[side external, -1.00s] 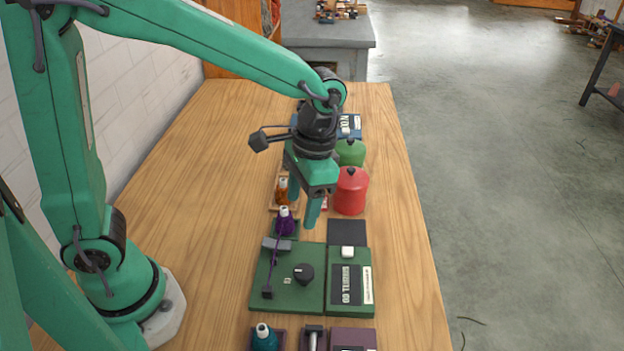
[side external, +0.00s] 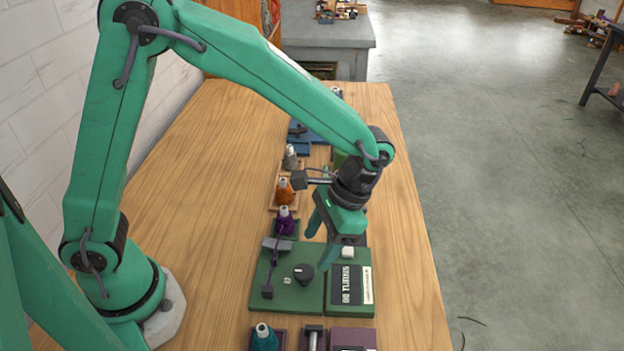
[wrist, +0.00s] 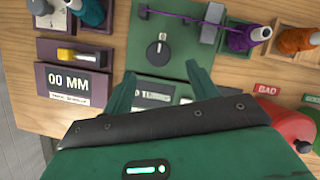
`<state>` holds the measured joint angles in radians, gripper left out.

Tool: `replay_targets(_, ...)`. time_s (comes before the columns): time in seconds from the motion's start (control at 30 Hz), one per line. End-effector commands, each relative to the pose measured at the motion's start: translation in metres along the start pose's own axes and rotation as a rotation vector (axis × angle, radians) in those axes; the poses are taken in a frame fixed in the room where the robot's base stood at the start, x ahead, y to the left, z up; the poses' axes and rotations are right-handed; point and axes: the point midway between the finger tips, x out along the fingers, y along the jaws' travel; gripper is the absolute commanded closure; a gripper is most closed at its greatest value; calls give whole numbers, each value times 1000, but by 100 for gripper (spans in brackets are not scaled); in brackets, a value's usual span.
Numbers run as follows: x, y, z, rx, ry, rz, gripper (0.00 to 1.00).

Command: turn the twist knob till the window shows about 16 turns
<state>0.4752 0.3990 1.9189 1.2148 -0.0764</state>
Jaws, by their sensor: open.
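The twist knob (side external: 303,274) is a round black knob with a pale mark, on a green panel (side external: 275,302). It shows in the wrist view too (wrist: 157,52). The turns window (side external: 346,286) is a dark plate on the panel's right part. In the wrist view the window (wrist: 152,92) is partly covered by my gripper and shows a 0 and part of "TURNS"; the full count is unclear. My gripper (side external: 322,241) is open and empty, above the panel beyond the knob. In the wrist view its fingertips (wrist: 160,69) stand apart, with the knob just past the gap.
A purple skein (side external: 285,222) and an orange skein (side external: 283,192) stand behind the panel. A purple strand on the panel lies left of the knob. A white button (side external: 347,252) is beyond the window. A teal skein (side external: 264,338) stands in front. A red canister (wrist: 293,125) is beside my gripper.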

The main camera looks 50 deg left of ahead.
Motion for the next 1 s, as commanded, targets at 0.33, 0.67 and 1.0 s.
replay_targets(0.33, 41, 1, 1, 0, -4, -2, 42)
replay_targets(0.67, 66, 2, 1, 0, -1, -3, 42)
replay_targets(1.0, 67, 2, 1, 0, 0, -2, 50)
